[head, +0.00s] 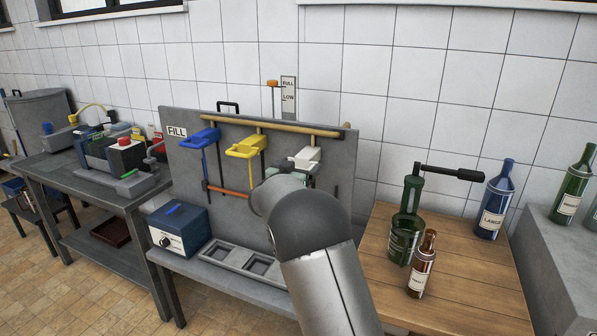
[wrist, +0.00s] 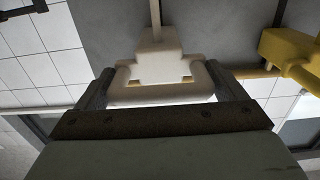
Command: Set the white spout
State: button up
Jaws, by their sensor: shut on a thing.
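The white spout (head: 306,156) is at the right end of the grey upright panel labelled FILL, below a wooden rail. In the wrist view the white spout (wrist: 158,55) shows a blocky body and a loop handle between my two fingers. My gripper (wrist: 160,88) is shut on that handle, one finger at each side. In the head view my gripper (head: 290,178) is mostly hidden behind my own arm. The lower part of the white spout is also hidden there. I cannot tell whether the spout is touching the panel.
A yellow spout (head: 246,147) and a blue spout (head: 199,139) hang left of it on the panel (head: 235,205). A blue box with a dial (head: 179,230) and a tray (head: 245,262) are below. Bottles, including a green one with a black lever (head: 405,225), stand on the wooden table (head: 470,270) at right.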

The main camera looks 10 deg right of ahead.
jog(key=shift+r+p, duration=0.35)
jog(key=shift+r, duration=0.75)
jog(key=o, duration=1.1)
jog(key=shift+s+a, duration=0.15)
jog(key=shift+s, duration=0.05)
jog(key=b+v, duration=0.2)
jog(key=v, duration=1.5)
